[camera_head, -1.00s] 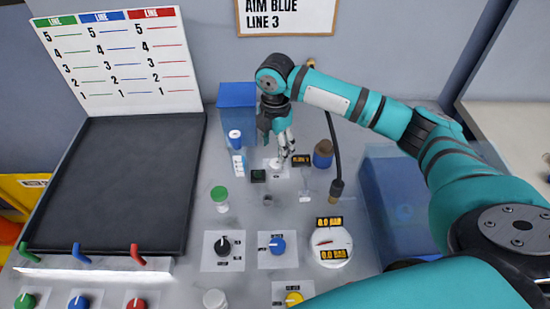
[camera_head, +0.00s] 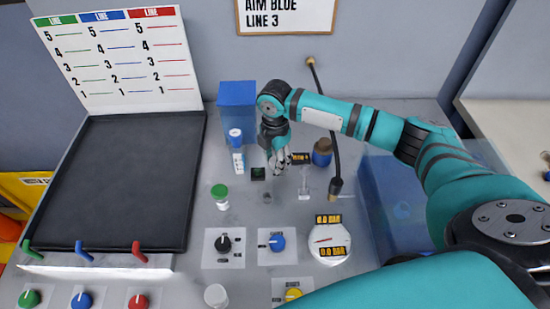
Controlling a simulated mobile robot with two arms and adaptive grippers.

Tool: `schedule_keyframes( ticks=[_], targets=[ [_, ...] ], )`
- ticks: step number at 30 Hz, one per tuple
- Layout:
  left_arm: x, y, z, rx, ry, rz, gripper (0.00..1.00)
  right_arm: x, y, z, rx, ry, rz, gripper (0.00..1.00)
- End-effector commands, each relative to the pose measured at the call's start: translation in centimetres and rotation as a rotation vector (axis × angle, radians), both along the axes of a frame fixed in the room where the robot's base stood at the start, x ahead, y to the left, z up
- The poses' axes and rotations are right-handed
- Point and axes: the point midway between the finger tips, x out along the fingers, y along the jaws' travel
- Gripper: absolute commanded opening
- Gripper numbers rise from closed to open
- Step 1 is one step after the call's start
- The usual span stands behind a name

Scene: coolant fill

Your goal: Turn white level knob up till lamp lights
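My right gripper (camera_head: 279,168) points down over the back middle of the panel, just left of a small amber-lettered display (camera_head: 300,158). Its fingers are small and overlap here, so I cannot tell whether they are open, shut or touching a knob. A small dark square (camera_head: 258,173), possibly the lamp, shows no clear light. My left gripper is out of view.
A sign (camera_head: 287,16) reads "AIM BLUE LINE 3". Black (camera_head: 224,244) and blue (camera_head: 277,242) knobs and a gauge (camera_head: 329,240) lie nearer.

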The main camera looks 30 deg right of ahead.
Motion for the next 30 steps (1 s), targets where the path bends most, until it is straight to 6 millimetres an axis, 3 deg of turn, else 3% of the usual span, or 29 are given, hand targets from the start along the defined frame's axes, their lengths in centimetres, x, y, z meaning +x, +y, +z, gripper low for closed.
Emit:
schedule_keyframes(
  ticks=[1,5,8,18,29,30],
  targets=[
    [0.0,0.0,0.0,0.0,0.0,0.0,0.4,0.0,0.0,0.0,0.0,0.0,0.0,0.21],
    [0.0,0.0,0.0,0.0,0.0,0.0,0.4,0.0,0.0,0.0,0.0,0.0,0.0,0.04],
    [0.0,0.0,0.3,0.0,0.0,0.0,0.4,0.0,0.0,0.2,0.001,0.001,-0.009,0.04],
    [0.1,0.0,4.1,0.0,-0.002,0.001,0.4,0.0,0.1,0.4,0.002,0.004,-0.247,0.04],
    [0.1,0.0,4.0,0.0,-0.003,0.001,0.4,0.1,0.1,0.1,0.002,0.0,-0.279,0.04],
    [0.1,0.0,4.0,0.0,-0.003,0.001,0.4,0.1,0.1,0.1,0.002,-0.001,-0.278,0.4]
  ],
)
